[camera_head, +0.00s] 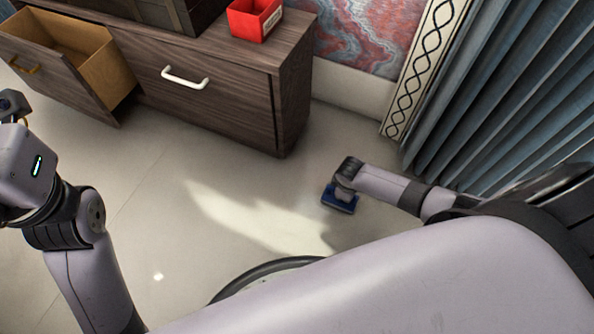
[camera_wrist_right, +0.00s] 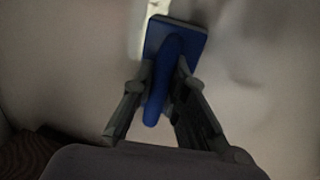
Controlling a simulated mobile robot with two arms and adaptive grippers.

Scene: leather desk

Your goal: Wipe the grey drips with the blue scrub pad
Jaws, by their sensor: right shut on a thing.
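The blue scrub pad (camera_head: 339,200) is low over or on the pale floor in the head view, right of the cabinet. I cannot tell if it touches the floor. In the right wrist view the scrub pad (camera_wrist_right: 178,40) shows its blue handle pointing toward me. My right gripper (camera_wrist_right: 165,75) is shut on this handle, one finger on each side. In the head view my right gripper (camera_head: 345,184) is just above the pad. My left arm is at the left edge; its gripper's fingers do not show clearly. I cannot make out any grey drips.
A dark wooden cabinet (camera_head: 225,95) stands at the back, with an open drawer (camera_head: 85,60) at left and a red bin (camera_head: 254,20) on top. Blue curtains (camera_head: 500,90) hang at right. The floor (camera_head: 170,185) between is clear, with a bright light patch.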

